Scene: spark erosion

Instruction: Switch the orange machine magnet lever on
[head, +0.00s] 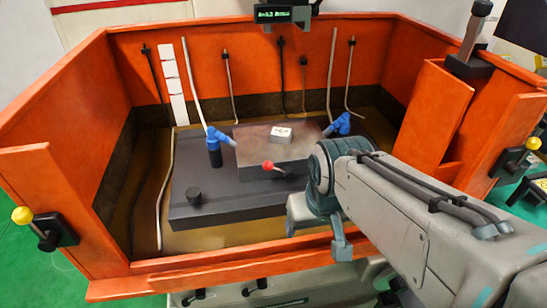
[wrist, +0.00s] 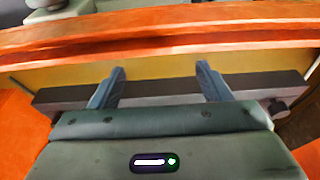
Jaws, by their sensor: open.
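The orange machine (head: 320,60) is an open-topped tank. Inside it, a grey magnet block (head: 240,150) sits on a dark slab (head: 235,200). A short lever with a red ball knob (head: 268,166) is on the block's front face. My gripper hangs over the front right of the slab, to the right of the red knob and nearer the front wall. In the wrist view my gripper (wrist: 160,84) has its two fingers wide apart, with nothing between them. The red knob does not show in the wrist view.
Blue nozzles (head: 220,137) (head: 341,124) flank the block, and a small pale piece (head: 281,134) lies on it. A black knob (head: 194,196) stands on the slab. Yellow-knobbed handles (head: 22,215) (head: 533,143) are on the side walls. The orange front rim (head: 220,268) lies before the slab.

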